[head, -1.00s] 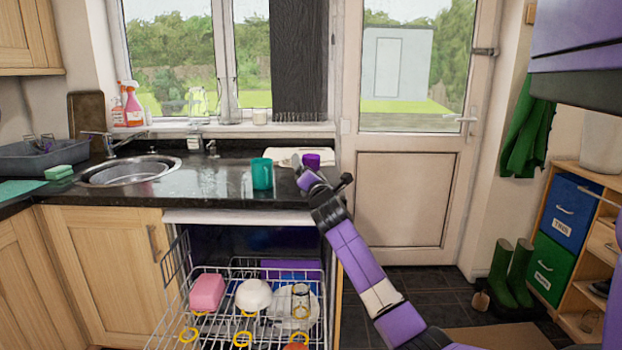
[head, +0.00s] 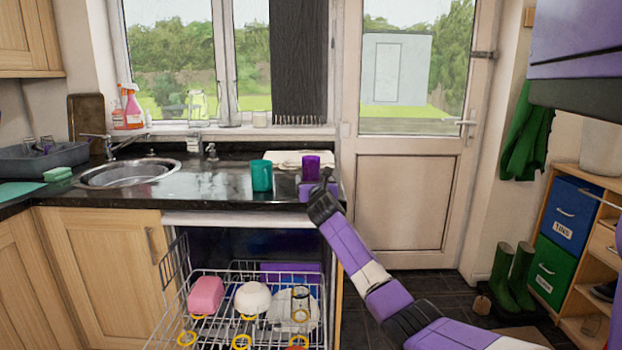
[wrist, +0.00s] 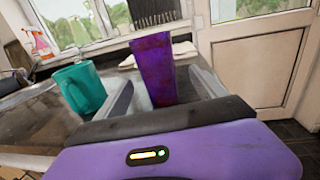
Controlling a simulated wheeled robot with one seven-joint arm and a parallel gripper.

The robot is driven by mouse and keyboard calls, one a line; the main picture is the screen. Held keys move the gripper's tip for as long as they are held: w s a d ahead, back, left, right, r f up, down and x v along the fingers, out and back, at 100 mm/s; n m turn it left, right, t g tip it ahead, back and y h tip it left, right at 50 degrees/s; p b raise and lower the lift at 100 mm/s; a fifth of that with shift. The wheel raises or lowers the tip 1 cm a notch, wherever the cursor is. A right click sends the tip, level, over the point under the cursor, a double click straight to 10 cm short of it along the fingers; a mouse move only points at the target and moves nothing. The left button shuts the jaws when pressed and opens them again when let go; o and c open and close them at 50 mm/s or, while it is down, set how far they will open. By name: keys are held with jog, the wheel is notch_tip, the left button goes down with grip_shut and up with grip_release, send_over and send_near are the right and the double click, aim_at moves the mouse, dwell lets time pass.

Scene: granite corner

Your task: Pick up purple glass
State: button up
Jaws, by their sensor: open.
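The purple glass (head: 311,167) stands upright on the dark granite counter near its right end. In the wrist view the purple glass (wrist: 153,68) is directly ahead, in the space between the two fingers of my gripper (wrist: 162,92). The fingers are apart, one on each side of the glass. In the head view my gripper (head: 316,186) is in front of the glass and hides its base. I cannot tell whether either finger touches it.
A teal mug (head: 262,175) stands just left of the glass; it also shows in the wrist view (wrist: 80,88). The open dishwasher rack (head: 185,300) with dishes sits below the counter (head: 215,190). The door is at right.

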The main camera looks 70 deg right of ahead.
aim_at(312, 178)
jog(key=shift+w+d+f+b, duration=0.2)
jog(key=shift+w+d+b, duration=0.25)
jog(key=shift+w+d, duration=0.35)
jog(key=shift+x, duration=0.8)
jog(key=shift+s+r, duration=0.1)
jog(key=c, duration=1.7)
jog(key=shift+o, duration=0.2)
jog(key=shift+r, duration=0.1)
notch_tip(312, 178, up, 20)
jog(key=p, duration=0.4)
